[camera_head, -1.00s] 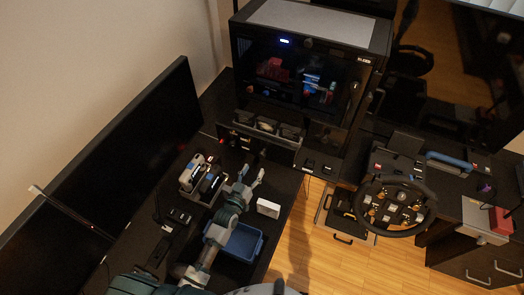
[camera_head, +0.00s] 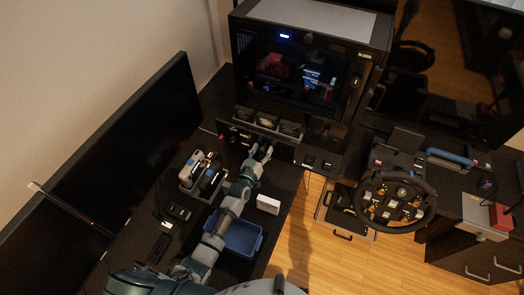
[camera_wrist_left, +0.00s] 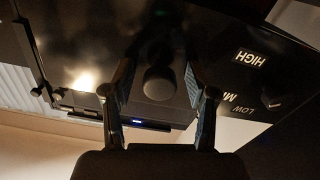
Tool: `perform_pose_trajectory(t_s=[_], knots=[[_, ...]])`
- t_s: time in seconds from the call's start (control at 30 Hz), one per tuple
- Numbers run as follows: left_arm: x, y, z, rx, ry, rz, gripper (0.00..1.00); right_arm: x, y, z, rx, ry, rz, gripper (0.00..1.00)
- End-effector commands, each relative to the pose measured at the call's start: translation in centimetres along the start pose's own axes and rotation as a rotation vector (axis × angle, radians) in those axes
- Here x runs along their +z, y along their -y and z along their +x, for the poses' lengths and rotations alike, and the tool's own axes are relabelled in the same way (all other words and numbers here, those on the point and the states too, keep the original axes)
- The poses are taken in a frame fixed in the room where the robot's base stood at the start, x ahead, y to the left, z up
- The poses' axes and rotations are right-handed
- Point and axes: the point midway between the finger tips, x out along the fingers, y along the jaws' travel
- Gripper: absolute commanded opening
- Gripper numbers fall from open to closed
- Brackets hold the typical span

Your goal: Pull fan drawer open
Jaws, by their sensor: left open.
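The fan drawer (camera_head: 284,143) is a dark front panel under the lit black case, with a tray of several compartments (camera_head: 267,121) showing just behind it. My left gripper (camera_head: 261,153) reaches up to this front from the left side of the head view. In the left wrist view, my left gripper (camera_wrist_left: 159,76) is open, with a finger on each side of a dark round knob (camera_wrist_left: 159,84). A glossy dark panel (camera_wrist_left: 230,40) there bears HIGH and LOW labels. I cannot tell whether the fingers touch the knob. My right gripper is not in view.
The black case (camera_head: 310,75) stands behind the drawer. A grey caddy (camera_head: 203,175), a blue bin (camera_head: 237,236) and a white box (camera_head: 268,204) lie near my left arm. A racing wheel (camera_head: 395,202) stands at the right, beyond bare wooden floor (camera_head: 310,245).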

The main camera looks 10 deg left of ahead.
Motion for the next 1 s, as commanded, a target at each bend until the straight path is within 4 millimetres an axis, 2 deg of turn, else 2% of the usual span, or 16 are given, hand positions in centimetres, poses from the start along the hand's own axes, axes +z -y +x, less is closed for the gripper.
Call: perform_pose_trajectory(t_s=[0.17,0.27,0.4,0.43,0.67,1.0], knots=[[0.0,0.0,0.0,0.0,0.0,0.0,0.57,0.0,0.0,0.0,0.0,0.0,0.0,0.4],[0.0,0.0,0.0,0.0,0.0,0.0,0.38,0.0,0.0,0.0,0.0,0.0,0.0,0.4],[0.0,0.0,0.0,0.0,0.0,0.0,0.03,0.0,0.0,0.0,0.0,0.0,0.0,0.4],[0.0,0.0,0.0,0.0,0.0,0.0,0.0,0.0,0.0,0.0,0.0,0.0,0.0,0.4],[-0.1,0.0,-0.4,-0.001,0.001,0.001,0.0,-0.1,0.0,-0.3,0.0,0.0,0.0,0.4],[-0.1,0.0,-4.2,-0.001,0.002,0.001,0.0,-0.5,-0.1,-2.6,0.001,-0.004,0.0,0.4]])
